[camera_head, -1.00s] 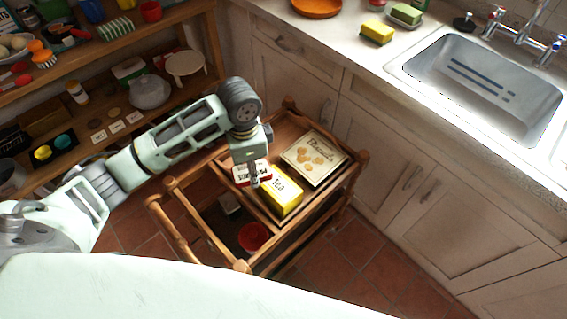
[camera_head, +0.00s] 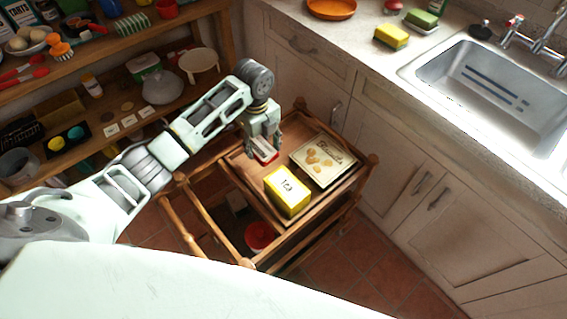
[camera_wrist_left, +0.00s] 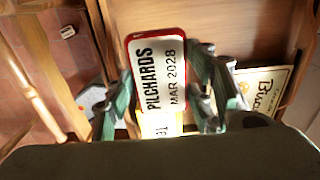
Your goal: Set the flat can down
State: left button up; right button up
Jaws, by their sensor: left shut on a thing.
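The flat can (camera_head: 264,157), red-edged with a white label, is in my left gripper (camera_head: 263,146) above the top tray of the wooden trolley (camera_head: 239,171). In the left wrist view the can (camera_wrist_left: 158,70) reads "PILCHARDS MAR 2028", and the fingers of my left gripper (camera_wrist_left: 165,90) stand on either side of it. In the head view the arm hides part of the can. I cannot tell how high the can is above the tray. My right gripper is not in view.
A yellow tea box (camera_head: 287,191) and a cream biscuit tin (camera_head: 323,160) stand on the trolley top, nearer and to the right of the can. A red container (camera_head: 260,236) sits on the lower shelf. Counter cabinets (camera_head: 405,170) border the right side.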

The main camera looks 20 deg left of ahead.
pick_arm(q)
send_over(263, 170)
notch_tip(263, 170, down, 5)
jog(key=shift+w+f, duration=0.1)
jog(key=shift+f, duration=0.1)
notch_tip(263, 170, down, 4)
jog(key=shift+r, duration=0.15)
jog(key=o, duration=1.3)
jog(key=shift+c, duration=0.2)
